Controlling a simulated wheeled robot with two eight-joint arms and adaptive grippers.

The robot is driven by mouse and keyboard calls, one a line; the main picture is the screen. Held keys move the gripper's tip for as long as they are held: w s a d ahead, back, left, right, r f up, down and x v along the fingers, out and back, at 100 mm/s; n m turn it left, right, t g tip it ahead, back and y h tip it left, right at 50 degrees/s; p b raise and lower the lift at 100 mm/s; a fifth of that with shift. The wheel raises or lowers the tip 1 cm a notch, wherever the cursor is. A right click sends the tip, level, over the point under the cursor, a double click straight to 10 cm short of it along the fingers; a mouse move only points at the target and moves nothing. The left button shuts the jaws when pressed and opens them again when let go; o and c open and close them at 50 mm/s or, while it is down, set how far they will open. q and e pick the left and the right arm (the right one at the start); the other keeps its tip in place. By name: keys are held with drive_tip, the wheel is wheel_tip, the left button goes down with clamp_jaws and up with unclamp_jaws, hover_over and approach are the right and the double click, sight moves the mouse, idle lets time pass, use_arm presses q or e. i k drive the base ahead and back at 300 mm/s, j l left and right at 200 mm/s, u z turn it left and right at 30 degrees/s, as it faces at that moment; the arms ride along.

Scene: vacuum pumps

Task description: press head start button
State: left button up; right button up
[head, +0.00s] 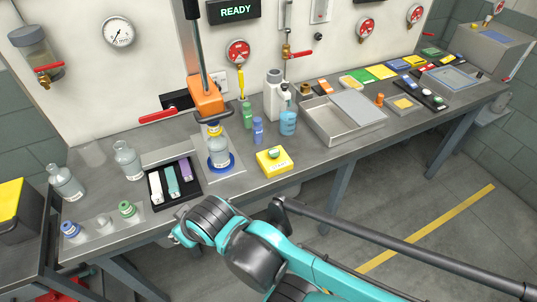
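A yellow box with a round green button (274,154) on top sits near the front edge of the bench. Its yellow body (276,165) is to the right of a clear bottle (218,148) with a yellow collar, which stands on a blue ring under an orange head (207,104). My teal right arm (265,255) reaches in from the lower right, below and in front of the bench edge, apart from the button. I cannot make out its gripper fingers clearly. My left gripper is not in view. A display reads READY (235,11).
A black rack (154,205) of small coloured boxes stands left of the bottle on the bench (330,160). Small green and blue vials (258,130), a blue beaker (288,122) and a metal tray (322,132) lie behind and right of the button. The bench front near the button is clear.

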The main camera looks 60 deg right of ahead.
sight(274, 153)
drive_tip(key=z, duration=1.95)
